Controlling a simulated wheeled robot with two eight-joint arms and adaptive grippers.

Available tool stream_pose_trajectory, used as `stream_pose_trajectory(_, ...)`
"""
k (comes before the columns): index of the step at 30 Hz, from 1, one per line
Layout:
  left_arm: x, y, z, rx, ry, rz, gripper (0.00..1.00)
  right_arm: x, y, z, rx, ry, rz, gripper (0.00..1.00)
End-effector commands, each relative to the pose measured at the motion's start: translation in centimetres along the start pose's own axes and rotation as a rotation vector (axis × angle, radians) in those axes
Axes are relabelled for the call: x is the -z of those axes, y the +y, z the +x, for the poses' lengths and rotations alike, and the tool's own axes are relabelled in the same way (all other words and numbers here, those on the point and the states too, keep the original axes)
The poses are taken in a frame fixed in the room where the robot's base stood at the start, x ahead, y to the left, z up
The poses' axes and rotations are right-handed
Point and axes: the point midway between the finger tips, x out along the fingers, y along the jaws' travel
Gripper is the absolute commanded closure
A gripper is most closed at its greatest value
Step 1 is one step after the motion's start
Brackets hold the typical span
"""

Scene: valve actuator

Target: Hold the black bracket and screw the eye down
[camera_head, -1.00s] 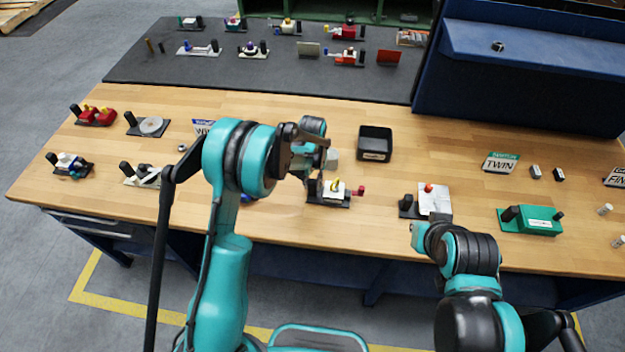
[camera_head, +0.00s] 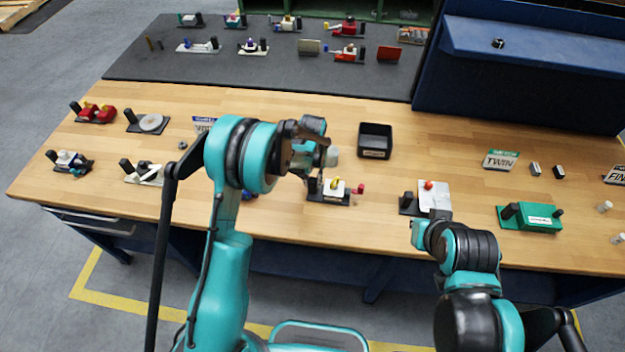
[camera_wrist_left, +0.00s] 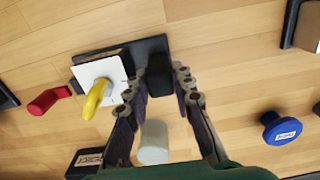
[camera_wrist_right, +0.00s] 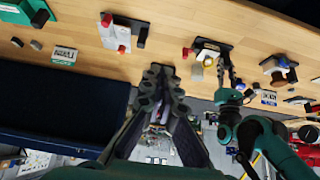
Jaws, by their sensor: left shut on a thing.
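The black bracket (camera_head: 327,196) stands near the table's front edge. It has a black base, an upright black post (camera_wrist_left: 159,73) and a white block (camera_wrist_left: 98,80). A yellow eye (camera_head: 334,187) sits on the white block; it shows from above in the left wrist view (camera_wrist_left: 96,98). My left gripper (camera_wrist_left: 157,84) is shut on the bracket's black post, with the eye just to the left in that view. My right gripper (camera_wrist_right: 161,74) is shut and empty, away from the bracket; its fingertips are hidden in the head view.
A red part (camera_wrist_left: 48,101) lies beside the bracket. A white-grey cylinder (camera_wrist_left: 153,143) and a blue knob (camera_wrist_left: 283,128) show in the left wrist view. A black bin (camera_head: 375,140) stands behind. To the right are a white-plated fixture (camera_head: 434,196) and a green one (camera_head: 538,217).

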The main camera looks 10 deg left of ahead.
Motion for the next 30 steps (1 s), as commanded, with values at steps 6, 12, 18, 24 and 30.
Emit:
stream_pose_trajectory(6, 0.0, 0.0, 0.2, 0.000, 0.000, 0.000, 1.00, 0.0, 0.0, 0.0, 0.000, 0.000, 0.000, 1.00)
stream_pose_trajectory(12, 0.0, 0.0, 0.2, 0.000, -0.001, 0.001, 1.00, 0.0, 0.0, 0.0, 0.000, 0.000, 0.000, 1.00)
stream_pose_trajectory(18, 0.0, 0.0, 0.3, 0.000, -0.001, 0.001, 1.00, 0.2, -0.1, 0.0, 0.002, -0.003, 0.005, 0.70)
stream_pose_trajectory(24, -0.1, 0.0, 0.3, 0.000, -0.002, 0.001, 1.00, 2.6, -1.2, 0.4, 0.024, -0.047, 0.073, 0.70)
stream_pose_trajectory(30, -0.1, 0.1, 0.3, 0.000, -0.002, 0.001, 1.00, 6.8, -3.6, 2.1, 0.050, -0.140, 0.208, 0.70)
